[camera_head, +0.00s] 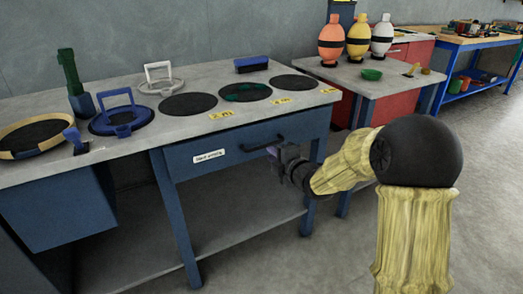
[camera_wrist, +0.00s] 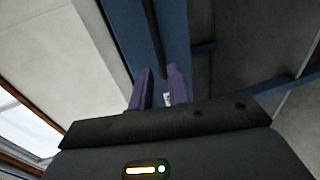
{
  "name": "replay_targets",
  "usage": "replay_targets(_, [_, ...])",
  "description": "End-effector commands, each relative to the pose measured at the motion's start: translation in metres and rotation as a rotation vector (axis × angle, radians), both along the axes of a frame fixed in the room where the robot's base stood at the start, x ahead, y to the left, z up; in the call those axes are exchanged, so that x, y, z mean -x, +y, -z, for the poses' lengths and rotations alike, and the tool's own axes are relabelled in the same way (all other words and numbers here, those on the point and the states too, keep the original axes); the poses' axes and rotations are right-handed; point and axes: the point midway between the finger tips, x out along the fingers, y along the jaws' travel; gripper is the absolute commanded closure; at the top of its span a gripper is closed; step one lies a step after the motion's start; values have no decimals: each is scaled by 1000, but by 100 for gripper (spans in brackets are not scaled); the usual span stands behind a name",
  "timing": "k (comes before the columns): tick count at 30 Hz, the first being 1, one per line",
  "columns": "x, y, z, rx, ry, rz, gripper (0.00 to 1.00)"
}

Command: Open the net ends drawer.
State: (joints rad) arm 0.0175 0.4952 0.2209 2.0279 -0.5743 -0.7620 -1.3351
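The net ends drawer (camera_head: 225,154) is a blue front under the grey worktop, with a white label (camera_head: 209,156) at its left. It looks shut, flush with the bench frame. Its dark bar handle (camera_head: 255,148) runs across the right half; the wrist view shows the bar too (camera_wrist: 154,40). My gripper (camera_head: 273,152) is at the handle's right part. In the wrist view its purple fingers (camera_wrist: 161,76) stand apart, with the bar's near end showing in line with the gap between the tips. I cannot tell whether either finger touches the bar.
The worktop (camera_head: 165,135) above holds several dark round discs and a blue ringed piece (camera_head: 121,118). A lower shelf (camera_head: 235,225) lies under the drawer. A second table (camera_head: 375,86) with floats stands to the right. Floor is clear in front.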

Motion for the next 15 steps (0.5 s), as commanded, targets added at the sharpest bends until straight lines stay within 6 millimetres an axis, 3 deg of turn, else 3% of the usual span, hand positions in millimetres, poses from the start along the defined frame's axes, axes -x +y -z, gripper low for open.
replay_targets(9, [-45, 28, 13, -2, -1, 3, 82])
replay_targets(15, [-63, 40, 17, 0, 1, 4, 82])
